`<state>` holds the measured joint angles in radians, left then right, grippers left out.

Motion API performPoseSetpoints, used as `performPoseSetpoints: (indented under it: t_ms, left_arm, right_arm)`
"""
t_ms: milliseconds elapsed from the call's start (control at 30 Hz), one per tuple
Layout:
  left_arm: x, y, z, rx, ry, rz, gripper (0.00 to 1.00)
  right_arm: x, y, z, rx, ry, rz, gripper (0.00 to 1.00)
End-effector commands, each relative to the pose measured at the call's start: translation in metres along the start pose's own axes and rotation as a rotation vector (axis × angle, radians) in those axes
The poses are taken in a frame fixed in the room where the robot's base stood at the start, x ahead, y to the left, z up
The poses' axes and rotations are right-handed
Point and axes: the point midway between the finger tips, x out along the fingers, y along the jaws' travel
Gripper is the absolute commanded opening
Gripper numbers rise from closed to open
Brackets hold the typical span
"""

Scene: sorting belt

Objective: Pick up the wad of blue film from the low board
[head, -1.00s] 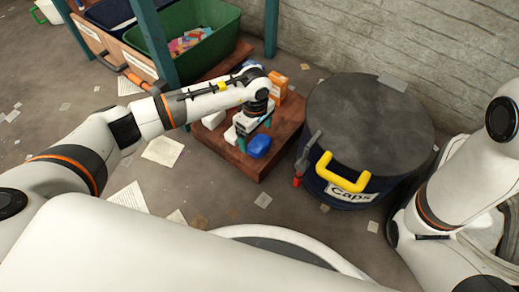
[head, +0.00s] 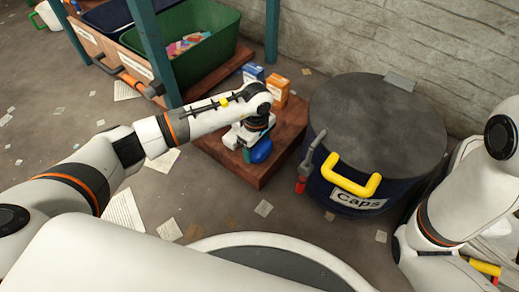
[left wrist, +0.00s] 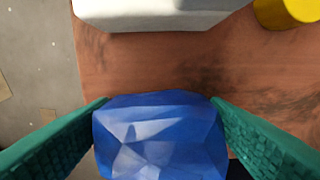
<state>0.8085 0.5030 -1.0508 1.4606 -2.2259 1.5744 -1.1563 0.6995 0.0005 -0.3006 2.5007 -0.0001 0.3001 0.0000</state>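The wad of blue film (head: 261,151) rests on the low wooden board (head: 268,176) near its front edge. My left gripper (head: 254,146) is down at the wad, pointing at the board. In the left wrist view the faceted blue wad (left wrist: 160,138) lies between the two green fingers (left wrist: 160,101). The fingers stand close on both sides, with slim dark gaps lower down, and look open around it. Whether a tip touches it is unclear. My right gripper is not in view; only part of the right arm shows.
A white object (left wrist: 150,12) and a yellow cylinder (left wrist: 287,12) stand close by on the board. Orange (head: 275,88) and blue (head: 253,73) boxes stand behind. The dark Caps bin (head: 372,125) is right of the board; a green crate (head: 205,50) is behind left.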

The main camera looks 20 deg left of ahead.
Motion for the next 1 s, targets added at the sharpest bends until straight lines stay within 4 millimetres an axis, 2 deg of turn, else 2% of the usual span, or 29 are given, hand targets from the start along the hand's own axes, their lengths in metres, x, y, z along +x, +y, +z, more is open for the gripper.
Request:
performPoseSetpoints:
  t_ms: [33,100,333,467,567,833,1000]
  left_arm:
    - [0.000,0.000,0.000,0.000,0.000,0.000,0.54]
    - [0.000,0.000,0.000,0.000,0.000,0.000,0.48]
    - [-0.001,0.000,0.000,0.000,0.000,0.000,0.48]
    - [-0.011,0.000,0.000,0.000,0.000,-0.001,0.48]
    - [-0.025,-0.001,0.000,0.001,0.000,-0.002,0.48]
    - [-0.080,-0.001,0.001,0.000,-0.001,-0.002,0.48]
    - [-0.100,0.000,0.000,0.001,-0.001,0.000,0.48]
  right_arm:
    - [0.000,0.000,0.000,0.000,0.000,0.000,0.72]
    - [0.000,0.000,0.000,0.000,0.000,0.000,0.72]
    - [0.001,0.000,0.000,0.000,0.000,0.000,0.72]
    - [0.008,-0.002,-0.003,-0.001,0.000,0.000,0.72]
    - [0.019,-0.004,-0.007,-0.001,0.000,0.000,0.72]
    - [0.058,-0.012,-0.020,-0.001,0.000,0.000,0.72]
    - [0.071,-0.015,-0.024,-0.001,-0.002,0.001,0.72]
